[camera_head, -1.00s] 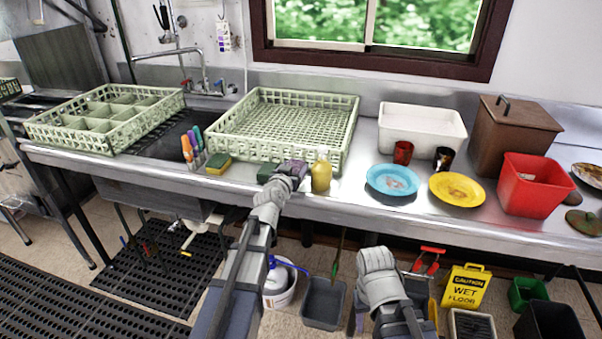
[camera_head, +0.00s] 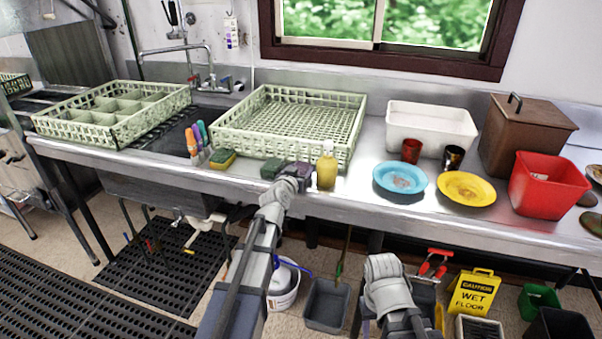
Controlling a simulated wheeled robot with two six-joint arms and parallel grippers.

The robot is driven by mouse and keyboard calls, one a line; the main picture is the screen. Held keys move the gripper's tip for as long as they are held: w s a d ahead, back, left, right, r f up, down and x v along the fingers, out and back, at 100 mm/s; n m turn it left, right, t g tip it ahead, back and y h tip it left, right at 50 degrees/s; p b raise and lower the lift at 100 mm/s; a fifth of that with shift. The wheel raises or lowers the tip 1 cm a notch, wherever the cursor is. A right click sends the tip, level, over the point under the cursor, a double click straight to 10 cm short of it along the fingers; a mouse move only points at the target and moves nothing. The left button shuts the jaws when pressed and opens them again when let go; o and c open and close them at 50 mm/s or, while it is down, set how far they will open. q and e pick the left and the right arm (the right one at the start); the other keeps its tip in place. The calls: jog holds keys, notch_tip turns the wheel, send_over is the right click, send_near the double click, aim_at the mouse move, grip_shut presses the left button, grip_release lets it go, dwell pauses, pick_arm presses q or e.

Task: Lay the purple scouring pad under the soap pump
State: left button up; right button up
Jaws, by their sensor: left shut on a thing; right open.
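The purple scouring pad (camera_head: 302,169) is at the tip of my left gripper (camera_head: 293,179), which is shut on it and partly hides it. The pad is just left of the soap pump, over the front part of the steel counter. I cannot tell whether it touches the counter. The soap pump (camera_head: 326,170) is a yellow bottle with a pale top, standing upright near the counter's front edge. A green pad (camera_head: 271,168) lies just left of the purple one. My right gripper (camera_head: 384,270) is open and empty, low in front of the counter.
A green dish rack (camera_head: 222,141) stands behind the pads. A blue plate (camera_head: 400,177), yellow plate (camera_head: 466,189) and red cup (camera_head: 411,150) stand to the right of the pump.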

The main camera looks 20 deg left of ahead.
pick_arm(q)
jog(key=shift+f, duration=0.1)
jog(key=o, duration=1)
jog(key=s+r, duration=0.1)
jog(key=s, duration=0.3)
jog(key=s+p, duration=0.1)
jog(key=s, duration=0.3)
jog(key=s+r+p, duration=0.1)
jog(key=s, duration=0.2)
jog(key=shift+s+a+r, duration=0.15)
jog(key=shift+s+r, duration=0.15)
jog(key=shift+s, duration=0.1)
